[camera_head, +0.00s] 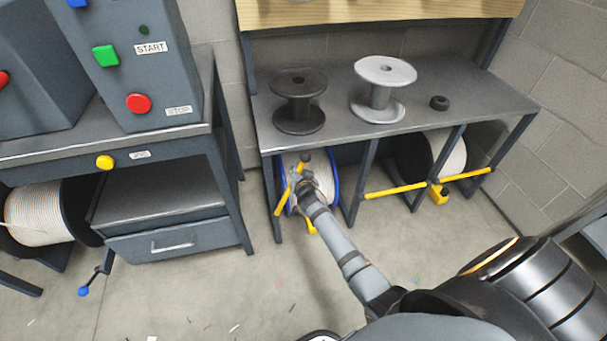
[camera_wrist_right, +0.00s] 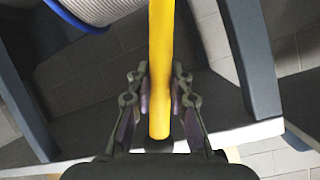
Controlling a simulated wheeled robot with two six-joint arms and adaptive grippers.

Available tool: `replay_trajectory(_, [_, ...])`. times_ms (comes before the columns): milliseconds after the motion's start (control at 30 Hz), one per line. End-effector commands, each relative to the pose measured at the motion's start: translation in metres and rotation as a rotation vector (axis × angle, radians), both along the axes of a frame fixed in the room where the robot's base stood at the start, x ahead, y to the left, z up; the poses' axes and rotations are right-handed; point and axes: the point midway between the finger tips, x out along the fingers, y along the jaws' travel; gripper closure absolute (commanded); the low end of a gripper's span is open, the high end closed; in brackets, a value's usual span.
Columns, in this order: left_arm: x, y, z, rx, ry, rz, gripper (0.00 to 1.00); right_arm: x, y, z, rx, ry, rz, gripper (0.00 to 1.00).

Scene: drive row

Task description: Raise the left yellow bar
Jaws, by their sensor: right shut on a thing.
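The left yellow bar (camera_head: 281,203) is in the left bay under the grey bench in the head view. It slants steeply upward in front of a white cable reel with a blue rim (camera_head: 335,180). My right gripper (camera_head: 302,181) is at the bar's upper part. In the right wrist view the yellow bar (camera_wrist_right: 162,60) runs between the two fingers of my right gripper (camera_wrist_right: 160,92), which is shut on it near its end. In the head view my wrist partly hides the reel and bar. My left gripper is not in view.
A black spool (camera_head: 299,112), a grey spool (camera_head: 381,98) and a small black knob (camera_head: 439,103) stand on the bench (camera_head: 340,130). A control cabinet (camera_head: 135,65) is at left. Open floor lies in front.

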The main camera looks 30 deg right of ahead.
Motion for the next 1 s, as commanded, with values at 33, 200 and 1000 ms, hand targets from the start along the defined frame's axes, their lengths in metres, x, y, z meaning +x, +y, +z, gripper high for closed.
replay_trajectory(33, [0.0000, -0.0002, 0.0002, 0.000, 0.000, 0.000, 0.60, 0.0003, 0.0041, -0.0002, -0.008, 0.005, 0.000, 1.00])
replay_trajectory(200, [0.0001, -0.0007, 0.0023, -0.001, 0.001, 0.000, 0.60, 0.0020, 0.0104, 0.0026, -0.043, 0.014, -0.001, 1.00])
replay_trajectory(1000, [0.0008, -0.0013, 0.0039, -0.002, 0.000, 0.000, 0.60, 0.0030, 0.0120, 0.0043, -0.057, 0.016, 0.000, 0.57])
